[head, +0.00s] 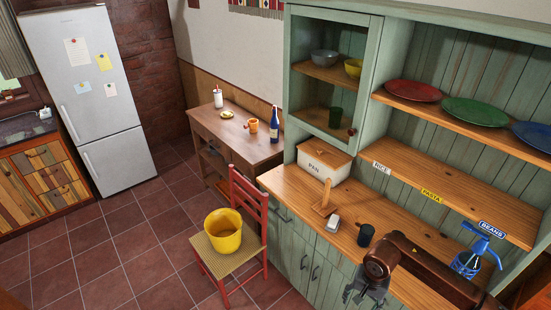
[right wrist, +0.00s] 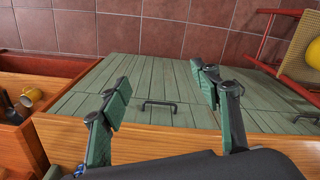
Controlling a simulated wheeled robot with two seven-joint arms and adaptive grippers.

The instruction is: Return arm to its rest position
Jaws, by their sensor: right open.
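My right arm reaches in from the lower right of the head view, over the wooden counter of the green cabinet (head: 335,250). My right gripper (head: 368,292) hangs at the counter's front edge, fingers pointing down. In the right wrist view my right gripper (right wrist: 160,88) has its two fingers spread wide, with nothing between them. Behind them are the green cabinet doors (right wrist: 150,75) and a dark handle (right wrist: 157,103). My left arm and gripper are not in view.
A dark cup (head: 366,235) and a small whitish item (head: 333,223) stand on the counter near the gripper. A red chair (head: 262,215) holding a yellow bucket (head: 223,238) stands in front; tiled floor is free farther left.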

